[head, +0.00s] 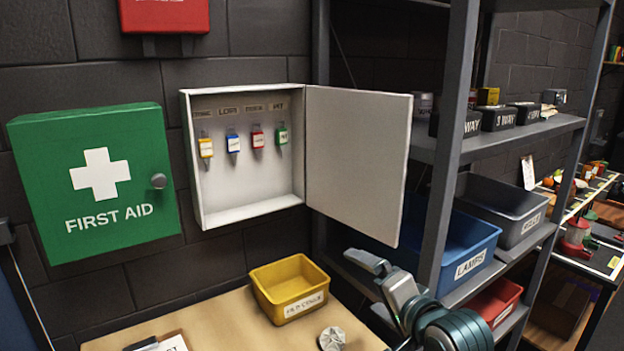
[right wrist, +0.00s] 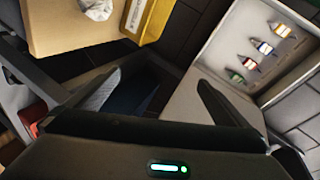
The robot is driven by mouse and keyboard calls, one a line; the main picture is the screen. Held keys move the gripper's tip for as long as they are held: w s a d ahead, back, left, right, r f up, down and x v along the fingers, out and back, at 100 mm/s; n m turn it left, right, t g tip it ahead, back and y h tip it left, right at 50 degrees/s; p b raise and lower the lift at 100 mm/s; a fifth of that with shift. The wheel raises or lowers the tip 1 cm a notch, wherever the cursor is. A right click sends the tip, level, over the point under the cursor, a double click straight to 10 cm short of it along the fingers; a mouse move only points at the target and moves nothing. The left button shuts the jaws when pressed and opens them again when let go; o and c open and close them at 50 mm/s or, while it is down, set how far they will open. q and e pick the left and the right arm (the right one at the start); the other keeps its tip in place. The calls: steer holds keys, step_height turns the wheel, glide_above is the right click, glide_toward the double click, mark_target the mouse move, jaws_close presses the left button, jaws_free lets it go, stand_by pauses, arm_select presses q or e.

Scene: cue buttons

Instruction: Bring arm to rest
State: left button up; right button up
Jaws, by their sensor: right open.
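My right gripper (head: 376,270) is in the lower right of the head view, in front of the shelf rack and right of the yellow bin. In the right wrist view its two fingers (right wrist: 160,95) are spread apart with nothing between them. My left gripper is not in view. A white key cabinet (head: 250,218) on the wall has its door (head: 358,160) swung open to the right. Inside hang tagged keys: yellow (head: 206,147), blue (head: 233,143), red (head: 257,139) and green (head: 281,135). The tags also show in the right wrist view.
A wooden table (head: 230,325) holds a yellow bin (head: 292,290), a crumpled pale lump (head: 332,339) and a clipboard (head: 172,343). A green first aid box (head: 130,215) hangs on the left. The rack post (head: 452,150) and blue bin (head: 470,240) stand close to my right arm.

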steer(key=s+d+f+n+g+h, duration=0.1)
steer(key=s+d+f+n+g, duration=0.15)
steer(key=s+f, duration=0.75)
steer(key=s+d+f+n+g+h, duration=0.25)
steer(key=s+f, duration=0.35)
steer(key=f, duration=0.8)
steer(key=s+d+f+n+g+h, duration=0.15)
steer(key=s+f, duration=0.25)
steer(key=s, duration=0.4)
steer(key=s+d+f+n+g+y, duration=0.1)
steer(key=s+d+f+n+g, duration=0.2)
steer(key=s, duration=0.5)
steer(key=s+d+f+n+g+h, duration=0.1)
steer(key=s+d+f+n, duration=0.1)
steer(key=s+f, duration=0.45)
step_height(320, 180, down, 28)
steer(key=s, duration=0.2)
steer(key=s+d+f+g, duration=0.2)
steer(key=s+f, duration=1.4)
steer(key=s, duration=0.2)
steer(key=shift+d+f+n, duration=0.35)
steer(key=shift+f, duration=0.05)
